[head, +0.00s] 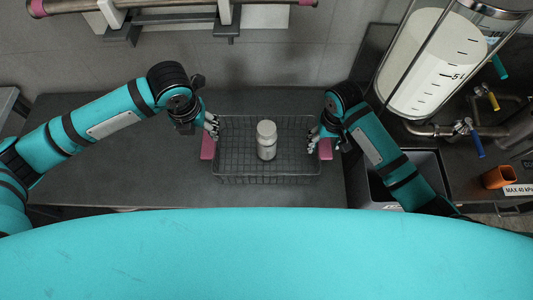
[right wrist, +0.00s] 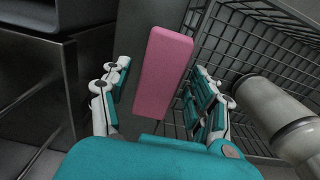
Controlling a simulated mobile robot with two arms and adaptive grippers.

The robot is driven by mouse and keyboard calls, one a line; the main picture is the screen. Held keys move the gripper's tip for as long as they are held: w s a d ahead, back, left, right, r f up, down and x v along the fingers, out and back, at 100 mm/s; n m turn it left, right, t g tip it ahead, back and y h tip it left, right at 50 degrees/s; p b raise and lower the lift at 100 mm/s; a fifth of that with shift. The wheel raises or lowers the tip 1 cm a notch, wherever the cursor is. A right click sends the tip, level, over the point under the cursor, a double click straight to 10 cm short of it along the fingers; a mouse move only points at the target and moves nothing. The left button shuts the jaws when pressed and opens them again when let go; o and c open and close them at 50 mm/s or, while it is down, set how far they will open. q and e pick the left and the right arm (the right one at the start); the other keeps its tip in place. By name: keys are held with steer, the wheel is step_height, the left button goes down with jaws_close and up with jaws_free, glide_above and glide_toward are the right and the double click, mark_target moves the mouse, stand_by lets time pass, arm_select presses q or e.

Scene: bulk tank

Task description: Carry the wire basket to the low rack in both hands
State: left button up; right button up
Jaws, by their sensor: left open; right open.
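The wire basket (head: 240,160) stands on the dark worktop in the middle of the head view. It has a pink handle at each end, the left one (head: 208,147) and the right one (head: 326,149). A white bottle (head: 266,140) stands upright inside it. My left gripper (head: 212,128) is open at the left handle. My right gripper (head: 314,134) is open at the right handle. In the right wrist view, the pink handle (right wrist: 163,72) lies between the spread fingers of my right gripper (right wrist: 160,100), and the basket mesh (right wrist: 240,50) is to its right.
A clear tank with a litre scale (head: 425,70) stands at the right, with valves and pipes below. Rails (head: 180,8) run along the back wall. The worktop (head: 110,180) left of the basket is clear.

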step_height(320, 180, up, 12)
stand_by(0.4)
steer(key=shift+f, duration=0.15)
stand_by(0.3)
